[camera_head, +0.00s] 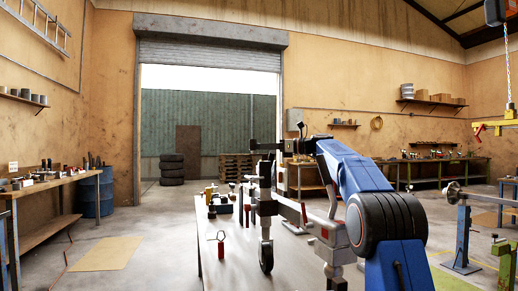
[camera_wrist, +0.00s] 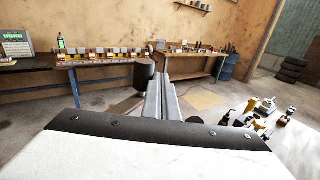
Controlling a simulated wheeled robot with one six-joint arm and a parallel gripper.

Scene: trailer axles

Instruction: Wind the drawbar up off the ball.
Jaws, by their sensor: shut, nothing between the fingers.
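The jockey wheel (camera_head: 266,256) hangs at the foot of an upright dark tube (camera_head: 265,205) in the middle of the head view. A grey bar, seemingly the drawbar (camera_head: 290,209), runs right from the tube to a pale fitting with red parts (camera_head: 325,236). The ball cannot be made out. My gripper (camera_head: 258,147) is at the height of the tube's top and points left. In the wrist view its two grey fingers (camera_wrist: 162,85) are together and empty. A dark cylinder, perhaps the crank grip (camera_wrist: 144,76), stands just left of the fingertips; whether they touch is unclear.
A grey table (camera_head: 225,245) bears several small tools near the tube. A workbench (camera_head: 40,187) and blue barrel (camera_head: 97,195) are at left. Stacked tyres (camera_head: 172,170) stand by the open shutter door. A blue stand (camera_head: 463,235) is at right. Floor at left is mostly clear.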

